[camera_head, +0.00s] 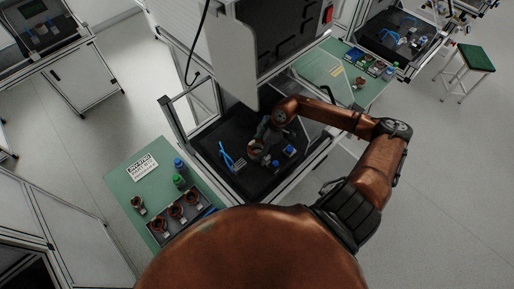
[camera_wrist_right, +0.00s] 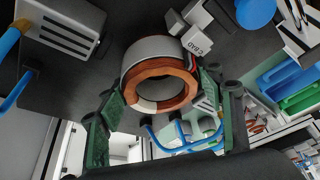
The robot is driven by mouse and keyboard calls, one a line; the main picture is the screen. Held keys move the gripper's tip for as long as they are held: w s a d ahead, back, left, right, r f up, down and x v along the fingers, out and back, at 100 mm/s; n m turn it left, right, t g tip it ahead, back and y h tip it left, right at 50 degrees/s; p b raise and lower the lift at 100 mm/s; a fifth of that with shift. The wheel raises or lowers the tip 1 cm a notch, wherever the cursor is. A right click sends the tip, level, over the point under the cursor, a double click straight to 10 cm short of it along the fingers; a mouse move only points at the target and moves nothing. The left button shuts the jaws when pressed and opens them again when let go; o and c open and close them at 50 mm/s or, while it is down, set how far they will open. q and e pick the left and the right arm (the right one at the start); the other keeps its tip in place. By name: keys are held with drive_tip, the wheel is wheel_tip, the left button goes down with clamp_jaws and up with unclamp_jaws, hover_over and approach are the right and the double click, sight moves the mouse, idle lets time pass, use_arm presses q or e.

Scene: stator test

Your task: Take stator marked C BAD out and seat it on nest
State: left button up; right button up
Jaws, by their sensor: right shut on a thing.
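A stator with copper windings and a grey ring (camera_wrist_right: 160,82) sits between the green finger pads of my right gripper (camera_wrist_right: 168,105) in the right wrist view. I cannot tell whether the stator touches anything below. The nest is not clearly distinguishable. My left gripper is not in view.
Blue cables (camera_head: 227,155) and a blue-topped part (camera_head: 290,150) flank the stator in the station. Frame posts surround the opening.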

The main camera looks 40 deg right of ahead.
drive_tip(key=shift+w+f, duration=0.1)
drive_tip(key=shift+f, duration=0.2)
drive_tip(key=o, duration=1.8)
drive_tip(key=shift+c, duration=0.2)
drive_tip(key=o, duration=0.4)
drive_tip(key=shift+f, duration=0.15)
drive_tip(key=v, duration=1.2)
